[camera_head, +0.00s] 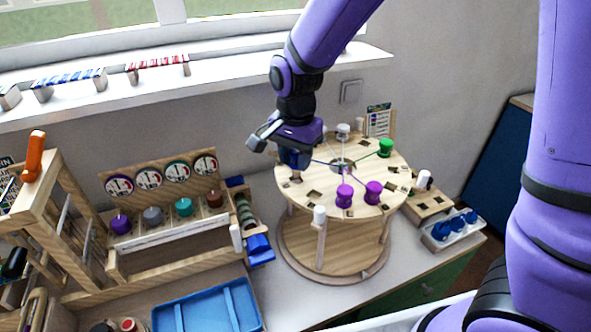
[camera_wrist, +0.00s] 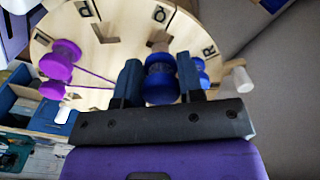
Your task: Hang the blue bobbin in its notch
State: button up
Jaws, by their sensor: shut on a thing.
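The blue bobbin (camera_wrist: 160,78) stands between the two fingers of my gripper (camera_wrist: 160,84), which is shut on it. In the head view my gripper (camera_head: 294,157) is at the left rim of the round wooden board (camera_head: 325,187), and its fingers mostly hide the bobbin. The board's edge also shows in the wrist view (camera_wrist: 125,58), with lettered labels and square notches. One notch (camera_wrist: 160,42) lies just beyond the held bobbin. Whether the bobbin touches the board, I cannot tell. Another blue bobbin (camera_wrist: 200,72) is partly hidden behind the right finger.
A tray of blue pieces (camera_head: 455,228) is at right; a wooden rack with dials (camera_head: 160,178) is at left.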

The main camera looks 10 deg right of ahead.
aim_at(296, 163)
jog(key=shift+f, duration=1.8)
jog(key=shift+f, duration=0.15)
jog(key=o, duration=0.9)
jog(key=shift+o, duration=0.2)
notch_tip(296, 163, up, 12)
jog(key=shift+r, duration=0.2)
